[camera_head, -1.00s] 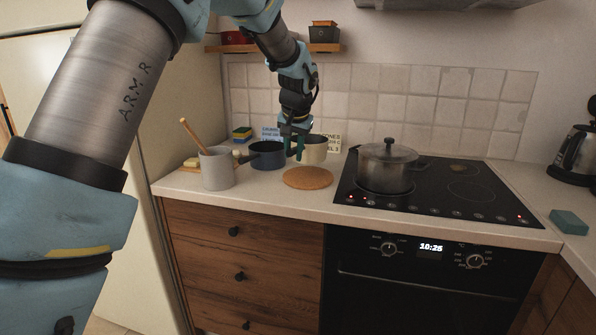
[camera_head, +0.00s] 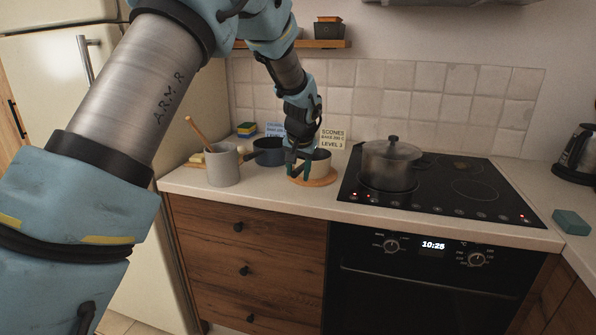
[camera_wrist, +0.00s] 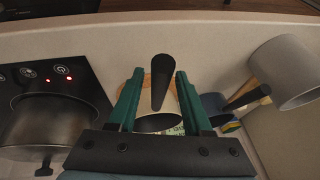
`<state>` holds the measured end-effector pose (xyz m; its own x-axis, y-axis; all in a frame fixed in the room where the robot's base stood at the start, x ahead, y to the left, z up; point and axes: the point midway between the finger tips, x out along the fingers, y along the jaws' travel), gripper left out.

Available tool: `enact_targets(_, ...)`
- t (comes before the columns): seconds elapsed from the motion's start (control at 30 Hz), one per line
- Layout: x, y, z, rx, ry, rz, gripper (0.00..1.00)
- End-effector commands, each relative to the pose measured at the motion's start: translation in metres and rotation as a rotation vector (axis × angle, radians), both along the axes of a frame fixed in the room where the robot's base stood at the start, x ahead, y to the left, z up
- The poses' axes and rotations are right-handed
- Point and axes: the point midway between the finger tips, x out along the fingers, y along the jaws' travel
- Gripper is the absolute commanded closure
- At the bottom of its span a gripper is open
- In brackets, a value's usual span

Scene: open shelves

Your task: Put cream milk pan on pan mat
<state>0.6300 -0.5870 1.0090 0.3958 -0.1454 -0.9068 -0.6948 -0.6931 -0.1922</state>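The cream milk pan (camera_head: 321,165) sits upright on the round tan pan mat (camera_head: 324,182), whose rim shows around its base. My gripper (camera_head: 298,165) is at the pan's front left and hides part of it. In the wrist view the pan's black handle (camera_wrist: 160,82) lies between my two green fingers (camera_wrist: 159,78), with gaps visible on both sides, so the gripper looks open around it. The cream pan body (camera_wrist: 155,123) shows behind the handle, partly hidden by the gripper.
A dark blue pan (camera_head: 268,152) and a grey mug-like pot (camera_head: 222,165) with a wooden spoon stand to the left. A lidded steel pot (camera_head: 390,165) stands on the black hob to the right. Recipe cards (camera_head: 332,137) lean at the back wall.

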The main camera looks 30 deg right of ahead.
Motion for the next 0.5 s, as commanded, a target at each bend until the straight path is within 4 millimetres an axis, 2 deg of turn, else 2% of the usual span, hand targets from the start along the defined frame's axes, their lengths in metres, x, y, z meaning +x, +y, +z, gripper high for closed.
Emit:
enact_targets(0.33,-0.001,0.000,0.003,-0.001,-0.001,0.000,0.43)
enact_targets(0.5,-0.008,0.002,0.020,-0.004,-0.003,0.000,0.43)
